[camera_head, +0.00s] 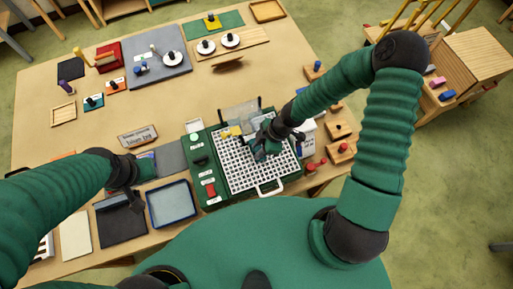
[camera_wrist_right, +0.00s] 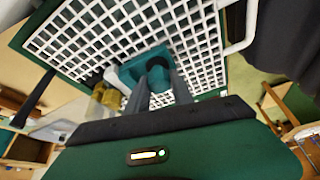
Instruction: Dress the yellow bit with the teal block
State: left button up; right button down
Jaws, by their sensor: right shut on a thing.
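My right gripper (camera_head: 262,146) is over the white grid (camera_head: 240,178) on the green station. In the right wrist view its two dark fingers (camera_wrist_right: 157,82) are shut on the teal block (camera_wrist_right: 150,60), which is over the grid bars. The yellow bit (camera_wrist_right: 108,95) is just left of the teal block in that view. In the head view the yellow bit (camera_head: 233,131) is at the grid's far edge, left of the gripper. I cannot tell whether block and bit touch. My left gripper (camera_head: 133,190) is low over the table at the left; its fingers are unclear.
A blue-rimmed tray (camera_head: 171,204) and a dark mat (camera_head: 121,225) lie left of the green station. Wooden blocks with knobs (camera_head: 341,130) stand to its right. A wooden cart (camera_head: 470,60) stands at the right.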

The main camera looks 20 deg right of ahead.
jog(key=shift+w+d, duration=0.1)
jog(key=shift+d, duration=0.3)
jog(key=shift+s, duration=1.05)
jog(key=shift+s+r+p, duration=0.45)
jog(key=shift+r, duration=0.3)
jog(key=shift+s+r+p, duration=0.4)
jog(key=shift+r+p, duration=0.05)
jog(key=shift+r, duration=0.25)
jog(key=shift+s+r+p, duration=0.45)
jog(key=shift+r, duration=0.3)
jog(key=shift+s+r, duration=0.3)
